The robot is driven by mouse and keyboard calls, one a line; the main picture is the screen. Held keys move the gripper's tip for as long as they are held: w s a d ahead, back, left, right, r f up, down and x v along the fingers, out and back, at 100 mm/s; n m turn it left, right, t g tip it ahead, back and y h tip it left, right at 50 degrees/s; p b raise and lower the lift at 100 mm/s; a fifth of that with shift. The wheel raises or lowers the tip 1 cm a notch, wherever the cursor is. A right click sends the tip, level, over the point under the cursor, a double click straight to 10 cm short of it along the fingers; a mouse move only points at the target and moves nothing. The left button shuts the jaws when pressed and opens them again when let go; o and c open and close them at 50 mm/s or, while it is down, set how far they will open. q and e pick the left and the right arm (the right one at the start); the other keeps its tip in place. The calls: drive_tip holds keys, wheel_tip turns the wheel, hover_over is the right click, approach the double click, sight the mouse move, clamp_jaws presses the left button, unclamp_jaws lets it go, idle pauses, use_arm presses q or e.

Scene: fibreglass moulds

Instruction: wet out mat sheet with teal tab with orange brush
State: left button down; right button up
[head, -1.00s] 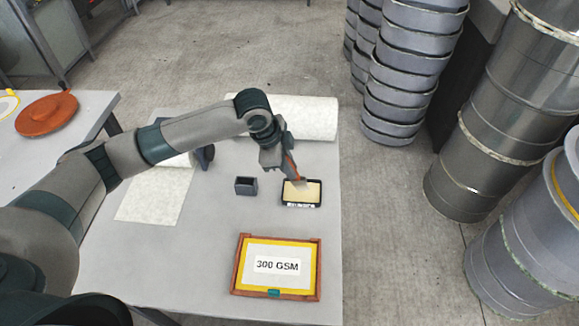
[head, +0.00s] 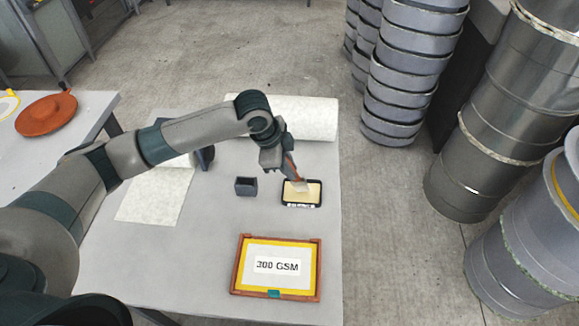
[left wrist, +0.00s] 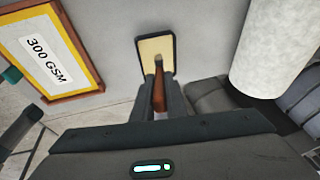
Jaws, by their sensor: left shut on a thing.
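The mat sheet with the teal tab (head: 262,264) lies in a wooden frame with a yellow border at the front of the table. It bears a "300 GSM" label, and the teal tab (head: 273,293) is at its front edge. It also shows at the left of the left wrist view (left wrist: 48,55). My left gripper (head: 285,168) is shut on the orange brush (left wrist: 158,92), bristles down. The bristles are over or in the black tray of pale resin (head: 315,195); I cannot tell how deep. My right gripper is not in view.
A small dark square holder (head: 246,187) stands left of the tray. A white roll (head: 300,117) lies behind, and a pale sheet (head: 155,195) lies at the left. An orange disc (head: 46,114) is on another table. Drums (head: 500,130) stand right of the table.

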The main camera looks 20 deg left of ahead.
use_arm(q)
drive_tip(key=shift+f, duration=0.15)
drive_tip(key=shift+f, duration=0.2)
idle(0.3)
idle(0.5)
idle(1.0)
drive_tip(key=shift+s+f+p, duration=0.1)
drive_tip(key=shift+p, duration=0.25)
idle(1.2)
